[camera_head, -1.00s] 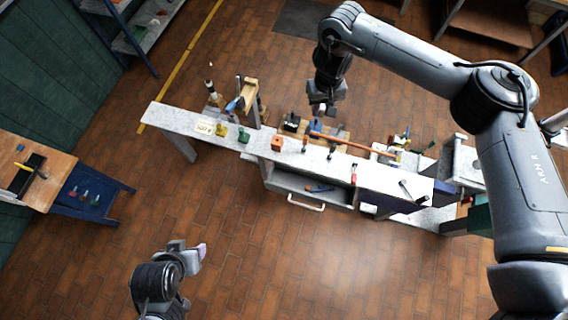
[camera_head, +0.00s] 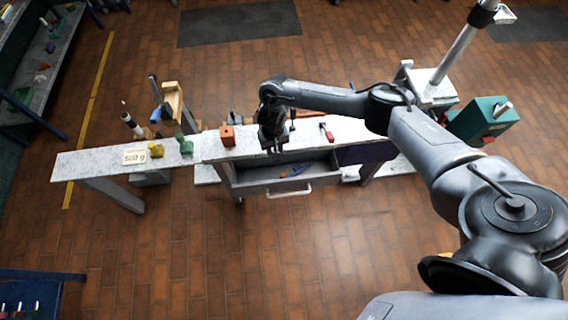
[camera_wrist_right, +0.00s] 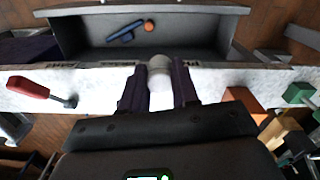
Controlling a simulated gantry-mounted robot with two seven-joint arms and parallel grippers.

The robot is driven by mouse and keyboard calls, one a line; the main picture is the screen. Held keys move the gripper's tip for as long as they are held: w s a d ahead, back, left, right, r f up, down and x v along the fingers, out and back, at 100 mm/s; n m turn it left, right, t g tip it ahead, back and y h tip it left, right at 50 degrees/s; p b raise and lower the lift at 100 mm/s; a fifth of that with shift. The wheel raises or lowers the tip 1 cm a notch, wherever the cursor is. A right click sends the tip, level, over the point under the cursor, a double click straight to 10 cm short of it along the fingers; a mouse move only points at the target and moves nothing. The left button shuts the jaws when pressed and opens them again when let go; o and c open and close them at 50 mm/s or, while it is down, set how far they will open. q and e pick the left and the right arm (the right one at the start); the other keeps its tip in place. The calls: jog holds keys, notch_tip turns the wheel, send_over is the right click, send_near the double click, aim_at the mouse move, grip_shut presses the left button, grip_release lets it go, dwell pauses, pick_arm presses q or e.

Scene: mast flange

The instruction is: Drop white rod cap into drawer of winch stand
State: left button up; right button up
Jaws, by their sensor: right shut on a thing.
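The white rod cap (camera_wrist_right: 160,66) is pale and rounded, and sits between the fingers of my right gripper (camera_wrist_right: 160,88) in the right wrist view. In the head view my right gripper (camera_head: 274,149) points down at the front edge of the bench, just behind the drawer, and hides the cap. The drawer (camera_head: 262,190) of the winch stand is pulled open, with a white handle on its front. The drawer also shows at the top of the right wrist view (camera_wrist_right: 90,40), ahead of the fingertips. My left gripper is out of view.
A blue tool (camera_wrist_right: 125,32) and an orange round piece (camera_wrist_right: 149,25) lie in the drawer. On the bench (camera_head: 100,163) stand an orange block (camera_head: 227,136), a green piece (camera_head: 184,145), a yellow piece (camera_head: 155,145) and a red-handled tool (camera_head: 327,132). Floor before the drawer is clear.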

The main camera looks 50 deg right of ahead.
jog(key=s+d+f+m+b, duration=0.1)
jog(key=s+d+f+b, duration=0.25)
jog(key=f, duration=0.45)
jog(key=s+d+f+m+b, duration=0.1)
jog(key=s+d+f+b, duration=0.3)
jog(key=f, duration=0.4)
jog(key=b, duration=0.7)
send_over(300, 174)
jog(key=s+a, duration=0.1)
jog(key=a, duration=0.1)
jog(key=shift+s+a+f, duration=0.1)
jog(key=shift+f, duration=2.4)
jog(key=shift+s+a+f, duration=0.1)
jog(key=shift+f, duration=2.4)
jog(key=shift+f, duration=0.15)
jog(key=shift+f, duration=0.45)
jog(key=o, duration=1)
